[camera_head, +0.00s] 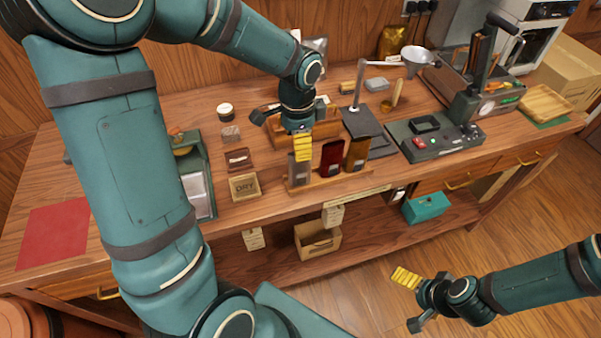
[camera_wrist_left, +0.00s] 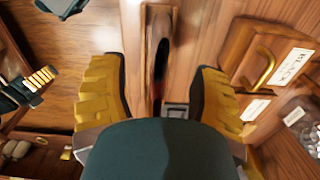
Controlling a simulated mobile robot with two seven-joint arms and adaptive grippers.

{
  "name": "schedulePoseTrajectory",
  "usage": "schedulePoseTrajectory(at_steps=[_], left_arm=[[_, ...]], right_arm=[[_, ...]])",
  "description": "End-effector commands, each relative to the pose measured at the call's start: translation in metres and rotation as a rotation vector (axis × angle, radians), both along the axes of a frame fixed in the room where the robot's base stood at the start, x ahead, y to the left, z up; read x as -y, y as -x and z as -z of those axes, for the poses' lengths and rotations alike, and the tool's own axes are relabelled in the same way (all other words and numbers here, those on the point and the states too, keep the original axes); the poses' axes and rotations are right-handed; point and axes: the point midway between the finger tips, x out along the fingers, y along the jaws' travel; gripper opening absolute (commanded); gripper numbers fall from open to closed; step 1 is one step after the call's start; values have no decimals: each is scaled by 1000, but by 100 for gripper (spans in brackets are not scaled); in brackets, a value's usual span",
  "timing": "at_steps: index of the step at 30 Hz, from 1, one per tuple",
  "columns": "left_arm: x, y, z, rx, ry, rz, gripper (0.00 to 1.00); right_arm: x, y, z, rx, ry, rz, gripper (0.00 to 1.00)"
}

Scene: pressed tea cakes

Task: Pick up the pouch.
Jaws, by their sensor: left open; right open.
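Which item is the pouch is not certain. A silver pouch (camera_head: 318,45) and a gold pouch (camera_head: 392,42) stand at the back of the bench. A grey (camera_head: 300,168), a dark red (camera_head: 331,157) and a brown-gold packet (camera_head: 357,153) stand upright in a wooden rack at the front. My left gripper (camera_head: 283,132) is over the bench, just above and behind the grey packet. In the left wrist view its yellow-padded fingers (camera_wrist_left: 157,90) are wide apart, with a narrow dark, red-edged shape below between them. My right gripper (camera_head: 410,301) is open and empty, in front of the bench.
A box labelled DRY (camera_head: 244,186) and a scale (camera_head: 197,190) stand left of the rack. A press machine (camera_head: 440,138) stands to the right. A labelled wooden drawer box (camera_wrist_left: 245,55) is close beside my left gripper. A red mat (camera_head: 53,237) lies at the left.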

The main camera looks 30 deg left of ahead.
Motion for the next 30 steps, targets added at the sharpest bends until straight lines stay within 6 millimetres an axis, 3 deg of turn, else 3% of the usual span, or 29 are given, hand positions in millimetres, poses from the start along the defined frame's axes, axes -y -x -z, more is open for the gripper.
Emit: schedulePoseTrajectory(at_steps=[3, 8, 18, 28, 30], left_arm=[[0, 0, 15, -1, 0, -2, 62], [0, 0, 23, -1, 1, -2, 62], [2, -3, 67, -2, 1, -2, 62], [2, -3, 71, 0, 0, -1, 64], [2, -3, 71, 0, 0, -1, 39]], right_arm=[[0, 1, 3, -2, 0, -2, 100], [0, 1, 4, -3, -1, -2, 100], [-1, 4, 13, -10, -2, -8, 100], [-1, 5, 13, -11, -2, -8, 100], [-1, 5, 13, -11, -2, -8, 100]])
